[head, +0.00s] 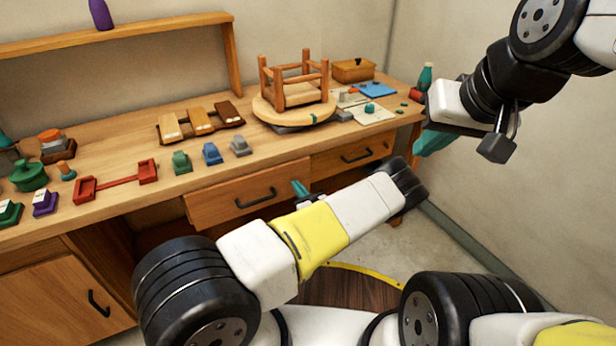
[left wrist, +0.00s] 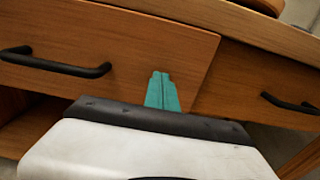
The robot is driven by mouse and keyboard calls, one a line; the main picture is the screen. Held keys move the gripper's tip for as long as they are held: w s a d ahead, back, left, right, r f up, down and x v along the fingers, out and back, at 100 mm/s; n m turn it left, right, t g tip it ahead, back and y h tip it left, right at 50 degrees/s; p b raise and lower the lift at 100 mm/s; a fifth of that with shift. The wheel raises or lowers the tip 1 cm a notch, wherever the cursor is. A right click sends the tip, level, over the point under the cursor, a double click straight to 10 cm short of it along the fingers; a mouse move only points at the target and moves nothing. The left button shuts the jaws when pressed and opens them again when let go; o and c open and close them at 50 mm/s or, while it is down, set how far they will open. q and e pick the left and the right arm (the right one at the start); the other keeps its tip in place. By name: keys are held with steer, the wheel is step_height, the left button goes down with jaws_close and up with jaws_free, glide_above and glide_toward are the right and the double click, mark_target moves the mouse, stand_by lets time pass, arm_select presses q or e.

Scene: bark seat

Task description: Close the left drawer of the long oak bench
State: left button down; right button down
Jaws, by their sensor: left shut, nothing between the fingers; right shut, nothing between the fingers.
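The long oak bench (head: 110,135) runs along the wall. Its left drawer (head: 222,200) has a dark bar handle (head: 256,198) and its front stands out from the neighbouring drawer front. In the left wrist view the left drawer's face (left wrist: 120,45) fills the upper left. My left gripper (head: 300,188) is shut and empty, its teal fingertips (left wrist: 162,80) at the right part of this face, right of the handle (left wrist: 55,64). I cannot tell whether they touch it. My right gripper (head: 432,143) is shut and empty, beyond the bench's right end.
The right drawer (head: 335,163) looks flush. A cabinet door (head: 60,300) is at lower left. On the bench top are an upturned stool (head: 290,95), several coloured blocks, a red tool (head: 115,181) and a green pot (head: 28,176).

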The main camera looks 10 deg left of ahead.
mark_target(291, 178)
arm_select(q)
steer(key=shift+w+a, duration=0.25)
steer(key=shift+w, duration=0.05)
steer(key=shift+w, duration=0.1)
steer(key=x, duration=0.3)
steer(key=shift+w+a, duration=0.25)
steer(key=shift+w+a+r, duration=0.2)
steer(key=shift+w, duration=0.1)
